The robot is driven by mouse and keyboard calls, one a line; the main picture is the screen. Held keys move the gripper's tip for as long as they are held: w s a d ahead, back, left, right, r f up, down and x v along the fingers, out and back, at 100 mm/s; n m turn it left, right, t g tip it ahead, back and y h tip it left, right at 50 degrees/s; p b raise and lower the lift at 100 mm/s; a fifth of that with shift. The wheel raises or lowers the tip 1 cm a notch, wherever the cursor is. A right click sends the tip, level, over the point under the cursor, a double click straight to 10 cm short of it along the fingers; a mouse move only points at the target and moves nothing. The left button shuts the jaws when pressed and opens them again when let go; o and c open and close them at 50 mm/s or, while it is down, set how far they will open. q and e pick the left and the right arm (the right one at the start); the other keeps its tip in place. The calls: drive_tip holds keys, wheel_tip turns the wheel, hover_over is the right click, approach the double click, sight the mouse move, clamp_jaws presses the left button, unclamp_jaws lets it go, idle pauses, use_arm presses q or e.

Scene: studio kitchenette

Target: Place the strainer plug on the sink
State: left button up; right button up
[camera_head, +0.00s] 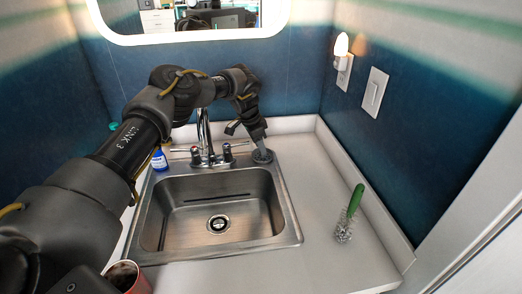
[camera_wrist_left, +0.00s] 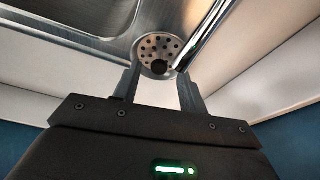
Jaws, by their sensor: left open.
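The strainer plug (camera_wrist_left: 158,46) is a round metal disc with holes and a black knob. In the left wrist view it lies at the corner of the sink's metal rim, just beyond my fingertips. It also shows in the head view as a small dark disc (camera_head: 264,157) at the sink's back right corner. My left gripper (camera_head: 260,146) is open, pointing down close at the plug; its two fingers (camera_wrist_left: 159,80) stand apart with nothing between them. The steel sink (camera_head: 290,226) has an empty basin with a drain in its floor. My right gripper is not in view.
A faucet (camera_head: 205,140) with two handles stands behind the basin, left of my left gripper. A blue bottle (camera_head: 159,160) stands at the left. A green-handled brush (camera_head: 350,213) lies on the clear right counter. A red can (camera_head: 128,277) is at front left.

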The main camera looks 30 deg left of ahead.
sight(253, 157)
use_arm(q)
drive_tip(key=v, duration=0.9)
drive_tip(key=shift+s, duration=0.1)
